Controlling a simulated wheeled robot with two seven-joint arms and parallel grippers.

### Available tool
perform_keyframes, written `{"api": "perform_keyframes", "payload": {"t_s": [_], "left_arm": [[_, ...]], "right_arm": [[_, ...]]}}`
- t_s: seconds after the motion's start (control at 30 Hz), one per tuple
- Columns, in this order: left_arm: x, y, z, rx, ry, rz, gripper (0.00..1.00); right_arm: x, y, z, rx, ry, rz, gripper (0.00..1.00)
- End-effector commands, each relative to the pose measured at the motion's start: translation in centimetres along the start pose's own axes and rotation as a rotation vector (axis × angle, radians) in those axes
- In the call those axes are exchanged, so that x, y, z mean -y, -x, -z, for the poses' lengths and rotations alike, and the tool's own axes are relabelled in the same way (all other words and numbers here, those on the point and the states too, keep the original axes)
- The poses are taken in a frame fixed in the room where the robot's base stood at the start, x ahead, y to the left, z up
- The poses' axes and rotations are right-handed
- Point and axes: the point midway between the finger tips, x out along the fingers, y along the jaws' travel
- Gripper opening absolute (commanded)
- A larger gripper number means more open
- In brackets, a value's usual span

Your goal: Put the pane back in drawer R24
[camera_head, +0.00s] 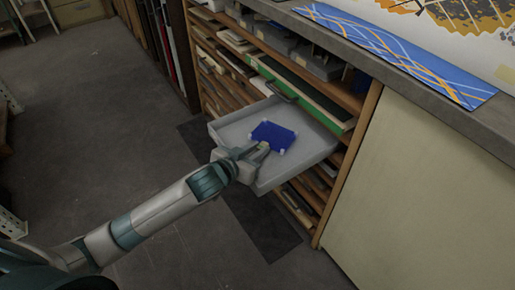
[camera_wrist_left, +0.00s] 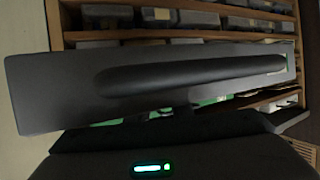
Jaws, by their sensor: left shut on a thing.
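The pane (camera_head: 273,136) is a flat, deep blue rectangle inside an open grey drawer (camera_head: 233,124). Pale pieces show around its corners. My left gripper (camera_head: 264,147) reaches over the drawer's front edge and is shut on the pane's near edge. I cannot tell whether the pane touches the drawer floor. No drawer label is readable. My right gripper is not in view.
A green drawer or tray (camera_head: 305,95) with a dark handle sits just above the open drawer. Wooden shelves hold several trays and boxes. A worktop (camera_head: 400,75) with a blue patterned sheet (camera_head: 405,55) is at the upper right. The floor at left is clear.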

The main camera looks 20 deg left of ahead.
Motion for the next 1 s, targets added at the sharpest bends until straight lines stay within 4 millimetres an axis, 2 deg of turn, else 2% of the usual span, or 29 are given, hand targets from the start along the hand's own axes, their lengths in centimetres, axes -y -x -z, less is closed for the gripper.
{"api": "perform_keyframes", "payload": {"t_s": [0.17, 0.2, 0.27, 0.3, 0.63, 0.8, 1.0], "left_arm": [[0.0, -0.1, -0.3, 0.002, 0.000, 0.000, 0.00], [0.0, -0.1, -0.4, 0.003, 0.001, 0.000, 0.22], [0.0, -0.1, -0.4, 0.004, 0.001, 0.000, 0.36], [0.0, -0.1, -0.4, 0.005, 0.001, 0.000, 0.38], [0.1, -0.1, -0.4, 0.007, 0.001, 0.002, 0.38], [0.0, 0.4, 0.8, 0.004, -0.001, 0.000, 0.38], [-0.1, 3.4, 0.8, 0.004, 0.001, -0.002, 0.38]], "right_arm": [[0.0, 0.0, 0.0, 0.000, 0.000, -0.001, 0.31], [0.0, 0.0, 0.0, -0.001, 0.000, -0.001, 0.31], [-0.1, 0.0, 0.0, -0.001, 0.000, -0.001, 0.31], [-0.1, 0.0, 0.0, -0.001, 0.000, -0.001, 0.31], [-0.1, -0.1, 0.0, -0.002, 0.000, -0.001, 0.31], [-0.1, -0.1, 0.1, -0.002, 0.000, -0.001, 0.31], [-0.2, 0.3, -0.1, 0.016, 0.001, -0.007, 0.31]]}}
